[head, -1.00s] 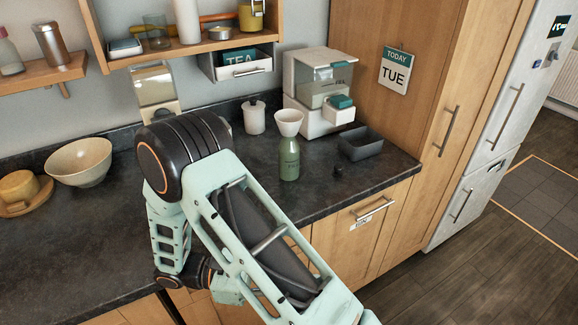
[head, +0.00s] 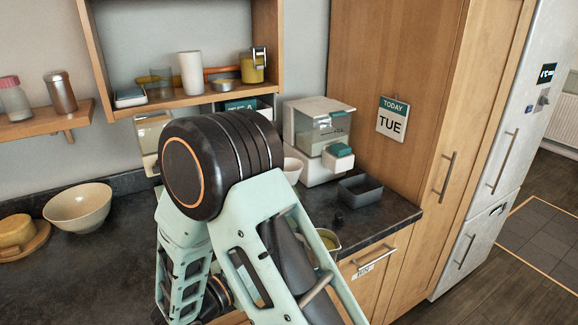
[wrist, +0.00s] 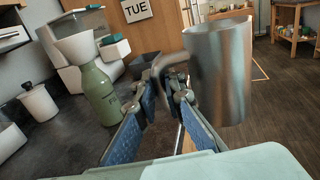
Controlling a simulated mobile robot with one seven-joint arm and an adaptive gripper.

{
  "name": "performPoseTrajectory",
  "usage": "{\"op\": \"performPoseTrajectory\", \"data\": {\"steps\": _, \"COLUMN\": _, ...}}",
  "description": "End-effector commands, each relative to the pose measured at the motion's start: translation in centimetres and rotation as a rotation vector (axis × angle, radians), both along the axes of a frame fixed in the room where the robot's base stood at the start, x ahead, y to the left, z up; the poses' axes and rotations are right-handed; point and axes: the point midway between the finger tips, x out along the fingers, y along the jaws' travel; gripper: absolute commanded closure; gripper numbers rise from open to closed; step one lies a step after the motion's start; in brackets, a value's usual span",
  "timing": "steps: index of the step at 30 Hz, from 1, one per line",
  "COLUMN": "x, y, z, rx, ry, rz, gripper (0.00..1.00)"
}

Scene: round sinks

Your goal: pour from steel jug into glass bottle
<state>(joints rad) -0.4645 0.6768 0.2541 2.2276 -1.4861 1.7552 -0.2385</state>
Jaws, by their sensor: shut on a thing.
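The steel jug (wrist: 222,75) is in the wrist view, roughly upright. My gripper (wrist: 165,85) is shut on its handle (wrist: 172,64). In the head view the jug's rim (head: 329,237) shows past my arm, with something yellowish inside. The green glass bottle (wrist: 97,92) stands upright on the counter, left of the jug in the wrist view and apart from it. A pale funnel (wrist: 75,48) sits in the bottle's mouth, and part of it shows in the head view (head: 293,169). My arm hides the bottle and my gripper in the head view.
A white lidded canister (wrist: 38,103) stands beside the bottle. A coffee machine (head: 321,138) and a dark tray (head: 360,190) are at the counter's back right. A bowl (head: 78,206) is at left. A shelf (head: 190,100) hangs above the counter.

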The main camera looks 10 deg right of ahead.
Motion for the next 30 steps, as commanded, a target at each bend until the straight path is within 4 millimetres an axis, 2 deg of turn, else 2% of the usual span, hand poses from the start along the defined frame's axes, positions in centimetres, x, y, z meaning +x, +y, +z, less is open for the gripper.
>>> {"op": "performPoseTrajectory", "data": {"steps": 7, "x": 3.1, "y": -1.7, "z": 3.7, "rx": -0.001, "ry": -0.007, "rz": 0.08, "gripper": 1.0}}
{"op": "performPoseTrajectory", "data": {"steps": 16, "x": 6.9, "y": -2.0, "z": 8.8, "rx": -0.002, "ry": -0.009, "rz": 0.22, "gripper": 1.0}}
{"op": "performPoseTrajectory", "data": {"steps": 23, "x": 9.3, "y": -0.6, "z": 13.0, "rx": -0.004, "ry": -0.01, "rz": 0.359, "gripper": 1.0}}
{"op": "performPoseTrajectory", "data": {"steps": 30, "x": 11.0, "y": 2.2, "z": 16.2, "rx": -0.007, "ry": -0.006, "rz": 0.525, "gripper": 1.0}}
